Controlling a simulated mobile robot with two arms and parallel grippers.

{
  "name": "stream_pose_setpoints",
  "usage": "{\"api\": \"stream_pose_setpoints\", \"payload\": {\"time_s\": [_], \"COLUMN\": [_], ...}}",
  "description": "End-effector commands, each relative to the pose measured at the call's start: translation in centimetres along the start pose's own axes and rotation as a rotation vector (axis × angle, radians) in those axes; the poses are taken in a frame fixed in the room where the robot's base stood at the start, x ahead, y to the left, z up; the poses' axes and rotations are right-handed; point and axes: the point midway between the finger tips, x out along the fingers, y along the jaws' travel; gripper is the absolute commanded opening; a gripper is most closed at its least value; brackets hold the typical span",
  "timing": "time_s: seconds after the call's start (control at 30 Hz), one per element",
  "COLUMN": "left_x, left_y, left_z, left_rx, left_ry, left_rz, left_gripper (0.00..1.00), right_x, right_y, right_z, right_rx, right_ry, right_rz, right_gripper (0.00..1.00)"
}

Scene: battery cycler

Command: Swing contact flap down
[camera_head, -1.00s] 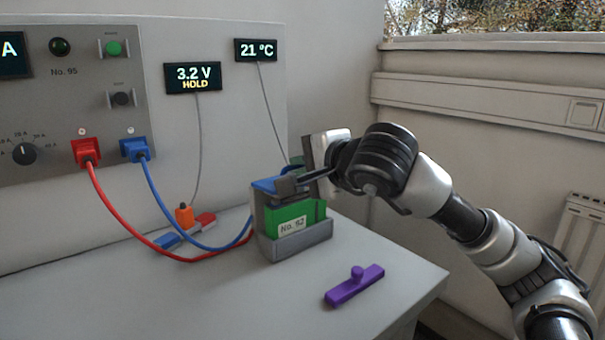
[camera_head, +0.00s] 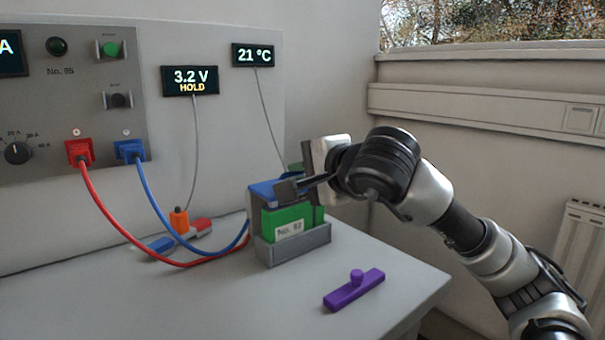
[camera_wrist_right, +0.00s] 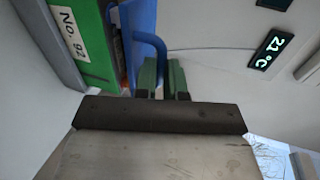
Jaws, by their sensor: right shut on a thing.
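The green battery cell (camera_head: 297,220), labelled No. 92, stands upright in a grey holder (camera_head: 292,247) on the bench. A blue contact flap (camera_head: 263,189) lies over the top of the holder; I cannot tell its exact tilt. In the right wrist view the flap (camera_wrist_right: 140,22) is a blue plate beside the green cell (camera_wrist_right: 85,35), with a bent blue handle (camera_wrist_right: 152,42). My right gripper (camera_head: 289,188) reaches in from the right at the flap and is shut on its handle; the fingers partly hide the grip. My left gripper is out of view.
A purple bar with a knob (camera_head: 355,289) lies on the bench in front. Red and blue cables (camera_head: 128,235) run from the cycler panel (camera_head: 60,110) toward the holder. The bench's front left is clear.

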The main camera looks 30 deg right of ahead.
Motion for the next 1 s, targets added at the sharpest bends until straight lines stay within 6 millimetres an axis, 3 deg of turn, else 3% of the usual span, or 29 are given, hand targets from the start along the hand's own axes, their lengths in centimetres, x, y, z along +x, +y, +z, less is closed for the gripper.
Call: {"api": "stream_pose_setpoints", "payload": {"time_s": [0.17, 0.2, 0.27, 0.53, 0.67, 1.0], "left_x": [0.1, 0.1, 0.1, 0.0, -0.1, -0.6], "left_y": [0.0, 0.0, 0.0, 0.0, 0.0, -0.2], "left_z": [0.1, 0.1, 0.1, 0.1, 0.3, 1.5], "left_rx": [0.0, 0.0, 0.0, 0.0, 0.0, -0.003], "left_ry": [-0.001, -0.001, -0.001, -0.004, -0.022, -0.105], "left_rz": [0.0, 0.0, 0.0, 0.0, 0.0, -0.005], "left_gripper": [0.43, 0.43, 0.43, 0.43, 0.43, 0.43], "right_x": [0.3, 0.3, 0.3, -0.2, -2.0, -8.7], "right_y": [0.8, 0.9, 0.8, 0.6, 0.5, 0.3], "right_z": [0.2, 0.2, 0.2, 0.2, 0.1, 0.1], "right_rx": [-0.003, -0.003, -0.003, -0.003, -0.003, -0.003], "right_ry": [-0.003, -0.004, -0.004, -0.002, 0.0, 0.001], "right_rz": [0.025, 0.025, 0.024, 0.017, 0.014, 0.012], "right_gripper": [0.0, 0.15, 0.21, 0.21, 0.21, 0.21]}}
